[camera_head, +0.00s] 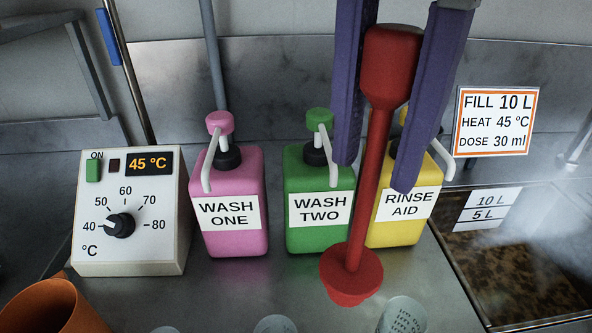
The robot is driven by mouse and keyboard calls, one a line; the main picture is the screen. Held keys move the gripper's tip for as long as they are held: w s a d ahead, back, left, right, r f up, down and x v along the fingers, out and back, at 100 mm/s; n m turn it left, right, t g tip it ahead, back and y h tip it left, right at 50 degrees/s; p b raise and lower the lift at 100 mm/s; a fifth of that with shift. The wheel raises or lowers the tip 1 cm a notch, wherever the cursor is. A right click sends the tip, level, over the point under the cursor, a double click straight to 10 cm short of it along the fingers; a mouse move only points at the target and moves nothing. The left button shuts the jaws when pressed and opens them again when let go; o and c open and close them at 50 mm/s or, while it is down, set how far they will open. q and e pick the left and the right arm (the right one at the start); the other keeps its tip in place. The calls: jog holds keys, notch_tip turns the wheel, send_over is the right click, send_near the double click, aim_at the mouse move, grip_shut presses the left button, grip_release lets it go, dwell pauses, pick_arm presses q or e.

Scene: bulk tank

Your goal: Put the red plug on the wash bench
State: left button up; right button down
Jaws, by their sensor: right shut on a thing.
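The red plug (367,190) has a thick head at the top, a long stem and a round disc at the bottom. My right gripper (376,175) comes down from the top of the picture with two purple fingers, one on each side of the plug's head. It is shut on the plug, which hangs slightly tilted. The disc shows in front of the bottles, over the metal wash bench (232,292); I cannot tell whether it touches the bench. My left gripper is not in view.
Behind stand a pink WASH ONE bottle (229,240), a green WASH TWO bottle (303,238) and a yellow RINSE AID bottle (400,232). A heater control box (130,252) stands left. A steaming basin (520,262) lies right. Cups, including an orange one (52,308), line the front.

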aim_at(350, 272)
notch_tip(350, 272, down, 16)
jog(key=shift+f+b, duration=0.2)
jog(key=shift+b, duration=0.15)
jog(key=c, duration=0.5)
grip_release()
jog(key=shift+f, duration=0.1)
jog(key=shift+c, duration=0.2)
notch_tip(350, 272, up, 12)
jog(key=shift+r, duration=0.15)
